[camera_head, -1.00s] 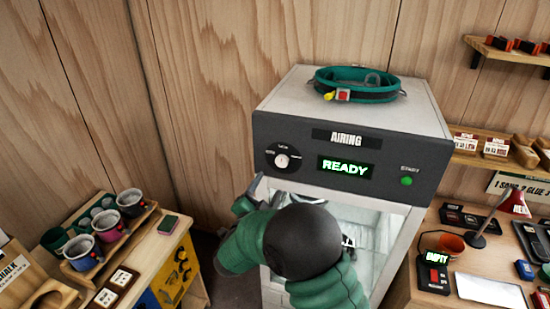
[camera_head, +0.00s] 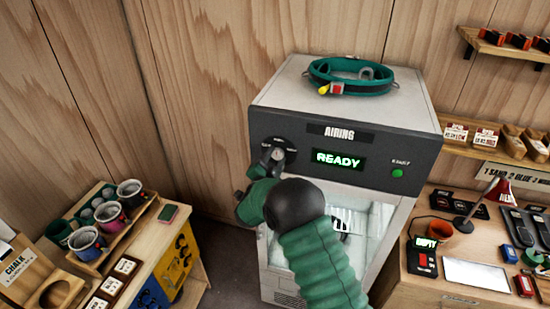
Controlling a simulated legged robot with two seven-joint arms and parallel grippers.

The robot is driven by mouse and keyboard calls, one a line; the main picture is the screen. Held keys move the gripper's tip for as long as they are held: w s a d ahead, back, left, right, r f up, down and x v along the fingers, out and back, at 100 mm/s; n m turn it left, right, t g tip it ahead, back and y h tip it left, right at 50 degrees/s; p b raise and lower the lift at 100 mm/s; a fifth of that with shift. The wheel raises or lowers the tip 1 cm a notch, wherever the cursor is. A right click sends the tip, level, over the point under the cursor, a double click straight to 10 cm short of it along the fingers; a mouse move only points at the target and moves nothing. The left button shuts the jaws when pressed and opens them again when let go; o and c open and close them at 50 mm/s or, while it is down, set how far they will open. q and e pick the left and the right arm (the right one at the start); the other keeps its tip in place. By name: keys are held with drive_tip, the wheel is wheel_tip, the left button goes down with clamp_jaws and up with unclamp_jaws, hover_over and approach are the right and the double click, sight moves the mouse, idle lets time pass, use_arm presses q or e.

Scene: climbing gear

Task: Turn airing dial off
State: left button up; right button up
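The airing cabinet (camera_head: 395,145) has a dark front panel with a lit green "READY" display (camera_head: 337,160) under the "AIRING" label. The airing dial (camera_head: 280,141) is at the left of that panel, and its knob is mostly hidden behind my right gripper (camera_head: 275,160). My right gripper's fingertips are at the dial, seen from behind. Whether they are open, closed or pressing on the knob cannot be made out. My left gripper is not in view.
A green start button (camera_head: 397,173) is on the panel's right. A green collar-like strap (camera_head: 352,78) lies on top of the cabinet. Mugs stand in a wooden rack (camera_head: 118,240) at left. A desk with a red lamp (camera_head: 497,190) is at right.

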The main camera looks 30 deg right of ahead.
clamp_jaws()
drive_tip(key=shift+n+b, duration=0.3)
drive_tip(key=shift+f+n+b, duration=0.1)
drive_tip(key=shift+n+b, duration=0.45)
drive_tip(key=shift+n, duration=0.45)
drive_tip(key=n, duration=0.2)
drive_tip(key=shift+n+b, duration=0.3)
drive_tip(key=shift+b, duration=0.05)
drive_tip(key=n, duration=0.3)
drive_tip(key=shift+s+n, duration=0.1)
drive_tip(key=shift+n, duration=0.2)
drive_tip(key=n+p, duration=0.1)
drive_tip(key=n, duration=0.4)
drive_tip(key=shift+r, duration=0.2)
drive_tip(key=shift+n, duration=0.4)
